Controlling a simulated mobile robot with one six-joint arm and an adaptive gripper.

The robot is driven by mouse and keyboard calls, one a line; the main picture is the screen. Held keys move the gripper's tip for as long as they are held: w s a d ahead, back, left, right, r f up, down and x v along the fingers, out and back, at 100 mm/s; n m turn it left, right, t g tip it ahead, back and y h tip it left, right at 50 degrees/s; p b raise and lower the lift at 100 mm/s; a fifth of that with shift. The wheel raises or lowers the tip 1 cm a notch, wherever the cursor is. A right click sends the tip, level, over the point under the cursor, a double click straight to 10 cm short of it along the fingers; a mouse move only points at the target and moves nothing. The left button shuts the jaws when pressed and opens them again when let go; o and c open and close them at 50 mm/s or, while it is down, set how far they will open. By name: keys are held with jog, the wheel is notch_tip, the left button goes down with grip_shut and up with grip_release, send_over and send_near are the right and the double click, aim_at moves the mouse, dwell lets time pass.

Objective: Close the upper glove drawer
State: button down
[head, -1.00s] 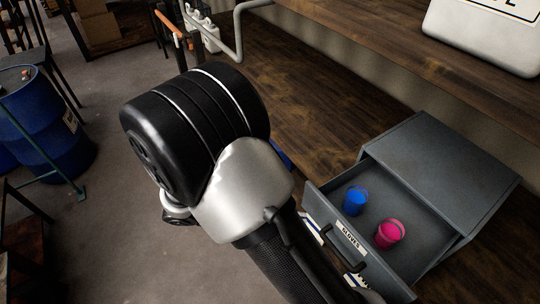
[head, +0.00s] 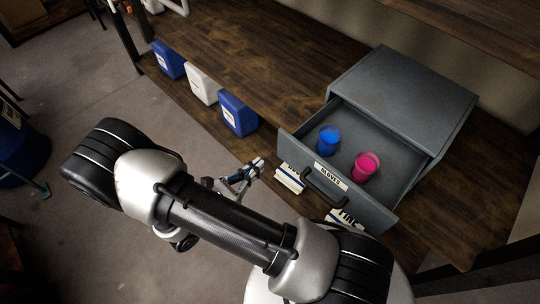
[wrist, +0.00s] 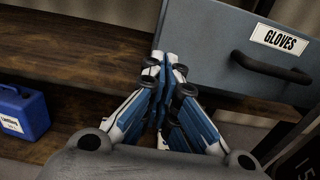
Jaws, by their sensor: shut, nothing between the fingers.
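The upper glove drawer (head: 324,185) is pulled out of a grey cabinet (head: 407,95) and carries a "GLOVES" label and a black handle. A blue cup (head: 328,140) and a pink cup (head: 366,167) stand inside it. My gripper (head: 258,164) is shut and empty, just left of the drawer front in the head view. In the wrist view my gripper (wrist: 165,62) points toward the left part of the drawer front (wrist: 207,50), left of the handle (wrist: 272,68). Whether the fingertips touch the front, I cannot tell.
Blue and white canisters (head: 203,86) stand on the shelf below the wooden worktop (head: 250,60), left of the cabinet. Labelled white items (head: 290,178) lie below the drawer. A blue barrel (head: 22,145) stands at far left. The floor on the left is mostly clear.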

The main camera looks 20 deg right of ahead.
aim_at(278, 149)
jog(key=b+x, duration=0.1)
jog(key=x, duration=0.5)
jog(key=shift+d, duration=0.1)
